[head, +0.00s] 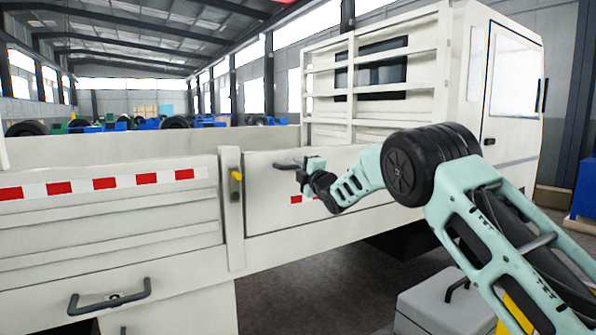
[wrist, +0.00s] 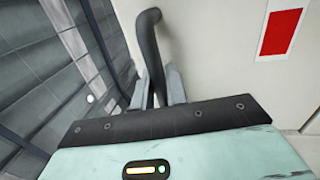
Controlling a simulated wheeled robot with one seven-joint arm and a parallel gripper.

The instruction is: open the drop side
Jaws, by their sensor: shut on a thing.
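The drop side (head: 272,212) is the white side panel of the truck bed, to the right of a post. It looks upright and closed, level with the panel beside it. A dark bar handle (head: 283,166) sits on its upper part. My gripper (head: 302,170) is at this handle, shut on it. In the wrist view the handle (wrist: 151,45) curves down between the two grey fingers of my gripper (wrist: 160,88). A red mark (wrist: 281,31) shows on the white panel there. My gripper hides the handle's right end in the head view.
A post (head: 231,215) with a yellow latch (head: 236,181) stands left of the drop side. Left of it is a panel with a red-and-white strip (head: 103,183). A lower handle (head: 109,296) is below. A grey box (head: 440,303) stands on the floor near my arm.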

